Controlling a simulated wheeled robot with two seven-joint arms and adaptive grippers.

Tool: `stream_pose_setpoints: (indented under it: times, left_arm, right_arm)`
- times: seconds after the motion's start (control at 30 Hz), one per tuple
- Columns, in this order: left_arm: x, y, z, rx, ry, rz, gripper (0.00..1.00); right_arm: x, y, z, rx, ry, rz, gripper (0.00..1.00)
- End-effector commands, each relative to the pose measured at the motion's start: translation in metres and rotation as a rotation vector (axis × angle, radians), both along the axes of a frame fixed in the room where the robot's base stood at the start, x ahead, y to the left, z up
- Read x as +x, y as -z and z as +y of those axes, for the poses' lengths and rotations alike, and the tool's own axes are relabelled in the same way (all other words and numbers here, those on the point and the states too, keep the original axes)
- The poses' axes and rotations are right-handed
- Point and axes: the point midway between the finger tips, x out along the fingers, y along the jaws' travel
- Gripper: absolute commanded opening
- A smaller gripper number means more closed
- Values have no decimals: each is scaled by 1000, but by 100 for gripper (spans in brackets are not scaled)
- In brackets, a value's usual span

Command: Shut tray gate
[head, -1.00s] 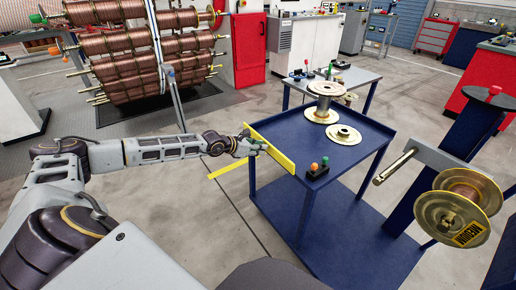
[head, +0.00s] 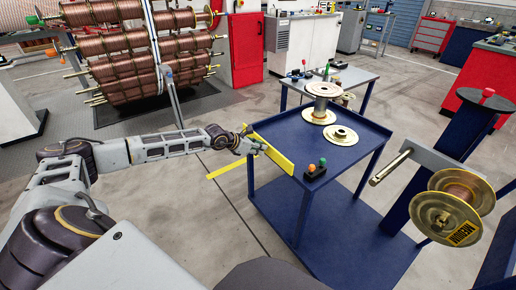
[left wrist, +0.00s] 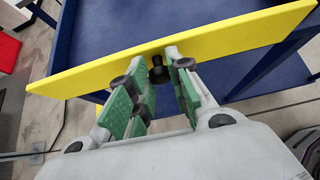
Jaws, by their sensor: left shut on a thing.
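The tray gate is a long yellow bar (head: 275,155) along the left edge of the blue tray table (head: 345,152). It also crosses the left wrist view (left wrist: 220,42), standing in front of the blue tray. A black knob (left wrist: 158,72) sticks out from the gate's face. My left gripper (head: 256,142) is at the gate's outer side. In the left wrist view its green-padded fingers (left wrist: 160,85) are around the knob and shut on it; the fingers partly hide the contact. My right gripper is not in view.
An upright spool (head: 320,105) and a flat flanged piece (head: 341,135) sit on the tray. A small box with orange and green buttons (head: 315,173) is at its front corner. A gold-flanged spool (head: 450,207) hangs at right. Another yellow bar (head: 227,169) shows below my left gripper.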

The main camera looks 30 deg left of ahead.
Motion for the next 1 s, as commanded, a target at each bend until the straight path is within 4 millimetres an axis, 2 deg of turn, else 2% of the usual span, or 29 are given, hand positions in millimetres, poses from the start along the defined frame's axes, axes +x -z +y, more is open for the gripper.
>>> stream_pose_setpoints:
  times: [0.03,0.07,0.2,0.23,0.67,1.0]
  left_arm:
    - [-1,2,-1,1,1,3,0]
    - [-1,2,-1,1,1,3,24]
    - [-1,1,0,0,1,2,42]
    - [-1,1,0,0,1,2,44]
    - [-1,-1,1,1,0,-1,44]
    - [-14,-10,7,2,0,0,44]
  right_arm:
    - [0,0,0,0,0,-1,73]
    - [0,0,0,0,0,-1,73]
    - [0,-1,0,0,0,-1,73]
    - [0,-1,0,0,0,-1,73]
    - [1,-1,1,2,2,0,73]
    - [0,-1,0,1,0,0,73]
